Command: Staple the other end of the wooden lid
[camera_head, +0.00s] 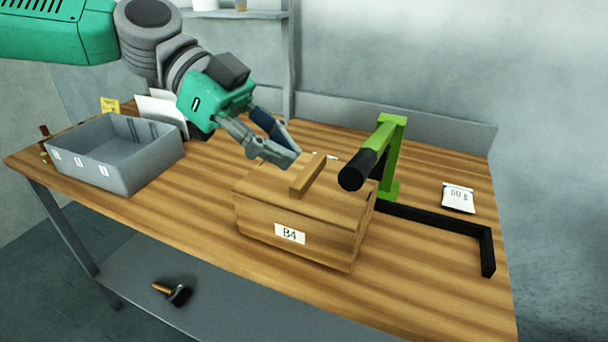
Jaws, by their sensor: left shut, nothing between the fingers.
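A wooden box (300,240) with a "B4" label stands at the middle of the table. Its wooden lid (265,183) lies on top, with a raised wooden bar (313,176) across it. My right gripper is not in view.
A black L-shaped bar (440,221) lies to the right on the table (420,290). A white labelled packet (458,198) lies behind it. A grey bin (95,172) stands at the left. A brush-like tool (175,293) lies on the lower shelf. The front right tabletop is clear.

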